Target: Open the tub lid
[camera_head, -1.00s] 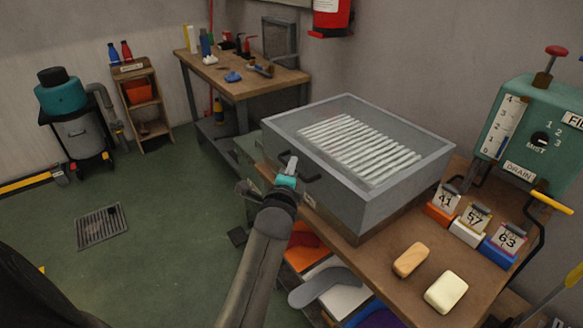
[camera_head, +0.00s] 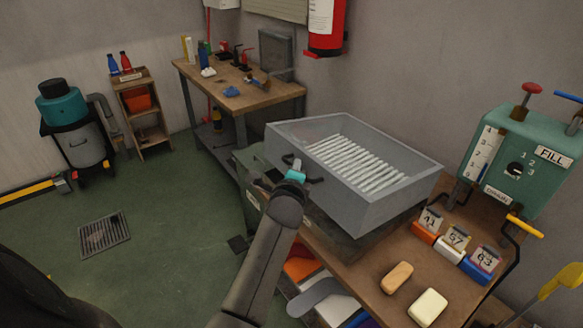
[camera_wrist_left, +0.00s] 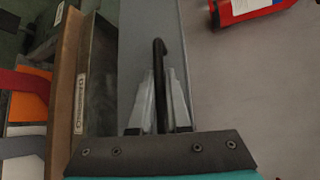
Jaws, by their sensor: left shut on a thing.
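The tub lid (camera_head: 395,203) is a grey box-shaped cover with a see-through top, and rows of pale slats show through it. Its near-left edge appears raised above the dark tub base (camera_head: 343,240) on the bench. My left gripper (camera_head: 297,170) is at the lid's left face, shut on the dark lid handle (camera_head: 316,181). In the left wrist view the handle (camera_wrist_left: 160,62) runs between the two fingers of the gripper (camera_wrist_left: 163,85), in front of the light grey lid face (camera_wrist_left: 132,40). My right gripper is not in view.
The teal fill-and-drain unit (camera_head: 520,160) stands right of the tub. Numbered blocks (camera_head: 452,248) and two soap-like bars (camera_head: 397,277) lie on the bench's right part. A fire extinguisher (camera_head: 326,28) hangs on the wall behind. The floor at left is open around a drain grate (camera_head: 104,235).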

